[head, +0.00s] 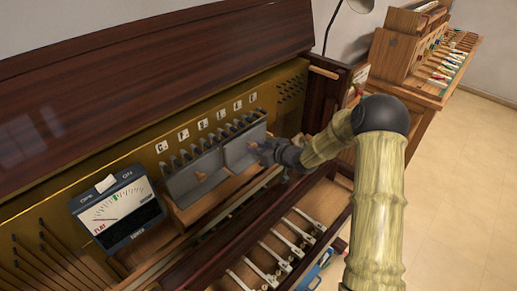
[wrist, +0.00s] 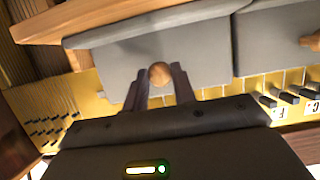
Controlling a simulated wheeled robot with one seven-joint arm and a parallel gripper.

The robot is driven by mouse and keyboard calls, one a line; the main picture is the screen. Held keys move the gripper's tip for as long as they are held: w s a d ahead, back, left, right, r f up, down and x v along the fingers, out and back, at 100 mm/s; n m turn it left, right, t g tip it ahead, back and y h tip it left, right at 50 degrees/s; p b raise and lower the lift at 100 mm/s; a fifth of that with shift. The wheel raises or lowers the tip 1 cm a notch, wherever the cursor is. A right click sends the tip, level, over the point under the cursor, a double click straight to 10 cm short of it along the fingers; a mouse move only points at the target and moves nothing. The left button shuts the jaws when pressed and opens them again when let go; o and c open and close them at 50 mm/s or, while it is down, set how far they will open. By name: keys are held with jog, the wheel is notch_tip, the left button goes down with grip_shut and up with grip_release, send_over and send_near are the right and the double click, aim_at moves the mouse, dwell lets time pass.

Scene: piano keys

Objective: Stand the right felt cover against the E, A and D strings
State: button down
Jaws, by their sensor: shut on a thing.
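The right felt cover (head: 238,150) is a grey panel at the right end of the row of tuning pins, below the upper-right letter labels. It leans at a tilt in front of the pins. My gripper (head: 264,152) reaches it from the right. In the wrist view my gripper (wrist: 160,88) is shut on the round wooden knob (wrist: 159,73) of this cover (wrist: 110,60). The left felt cover (head: 193,180), also grey with a wooden knob (head: 201,177), stands beside it. The strings behind the covers are hidden, and I cannot tell whether the right cover touches them.
A wooden ledge (head: 222,197) runs below the covers. A tuner meter (head: 116,210) stands at the left. The dark lid (head: 150,60) rises behind. White-topped levers (head: 285,245) lie in front below. A wooden bench (head: 425,60) with coloured items stands at the back right.

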jog(key=shift+w+a, duration=0.55)
jog(key=shift+a, duration=0.05)
dwell(0.3)
jog(key=c, duration=1.1)
grip_release()
jog(key=shift+o, duration=0.2)
jog(key=shift+d, duration=0.1)
jog(key=f+p+v, duration=0.1)
jog(key=p+v, duration=0.1)
jog(key=v, duration=0.6)
jog(key=shift+s+d, duration=0.15)
jog(key=shift+s, duration=0.1)
jog(key=shift+r, duration=0.1)
